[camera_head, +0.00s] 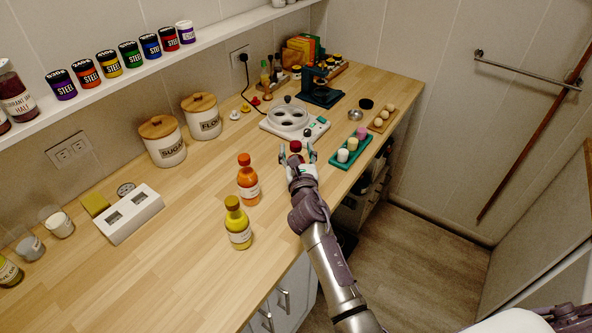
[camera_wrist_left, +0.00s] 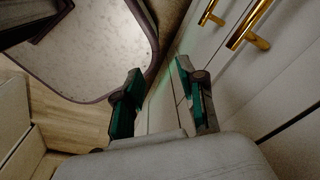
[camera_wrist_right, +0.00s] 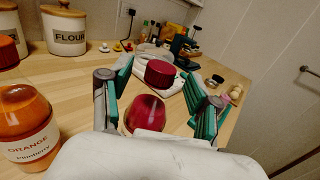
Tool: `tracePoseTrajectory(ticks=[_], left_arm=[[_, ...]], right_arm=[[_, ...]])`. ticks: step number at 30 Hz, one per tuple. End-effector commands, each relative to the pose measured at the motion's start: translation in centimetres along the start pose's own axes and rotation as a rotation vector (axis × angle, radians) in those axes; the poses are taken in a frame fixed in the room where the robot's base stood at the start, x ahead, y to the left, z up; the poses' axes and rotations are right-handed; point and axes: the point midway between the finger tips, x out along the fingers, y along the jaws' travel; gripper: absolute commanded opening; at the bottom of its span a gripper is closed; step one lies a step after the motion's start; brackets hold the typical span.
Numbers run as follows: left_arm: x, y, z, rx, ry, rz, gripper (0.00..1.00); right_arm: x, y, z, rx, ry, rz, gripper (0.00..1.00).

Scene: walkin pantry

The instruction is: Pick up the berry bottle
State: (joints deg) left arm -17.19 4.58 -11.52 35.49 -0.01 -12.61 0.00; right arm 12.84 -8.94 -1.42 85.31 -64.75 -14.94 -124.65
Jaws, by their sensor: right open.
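The berry bottle, dark red with a red cap, stands on the wooden counter. In the head view its cap (camera_head: 296,147) shows between the fingers of my right gripper (camera_head: 297,156). In the right wrist view the bottle's red body (camera_wrist_right: 146,114) is between the spread green-padded fingers of my right gripper (camera_wrist_right: 158,88). The gripper is open, one finger on each side; I cannot tell whether either touches. The bottle's lower part and label are hidden by the gripper. My left gripper (camera_wrist_left: 160,90) is open and empty beside white cabinet fronts, outside the head view.
An orange bottle (camera_head: 247,181) and a yellow bottle (camera_head: 237,224) stand left of my right arm. Behind the berry bottle is a white appliance (camera_head: 308,128). A green tray (camera_head: 339,162) with small jars lies to the right.

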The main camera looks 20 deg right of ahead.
Motion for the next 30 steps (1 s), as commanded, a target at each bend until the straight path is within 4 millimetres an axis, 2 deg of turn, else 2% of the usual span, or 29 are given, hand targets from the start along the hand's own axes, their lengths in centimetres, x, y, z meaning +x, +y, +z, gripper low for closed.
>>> tracePoseTrajectory(ticks=[4, 12, 23, 30], left_arm=[[0.1, 0.0, 0.0, 0.000, 0.000, 0.000, 0.40], [0.1, 0.0, 0.0, -0.001, 0.001, 0.000, 0.40], [0.1, 0.0, -0.1, -0.001, 0.001, 0.000, 0.40], [0.1, 0.0, -0.1, -0.002, 0.001, 0.000, 0.40]], right_arm=[[1.7, 0.0, 0.0, 0.001, 0.000, 0.000, 0.62], [1.9, 0.0, 0.0, 0.000, 0.000, 0.000, 0.62], [1.9, -0.1, 0.0, 0.000, 0.000, 0.000, 0.02], [1.9, -0.1, 0.0, -0.001, 0.000, 0.000, 0.00]])
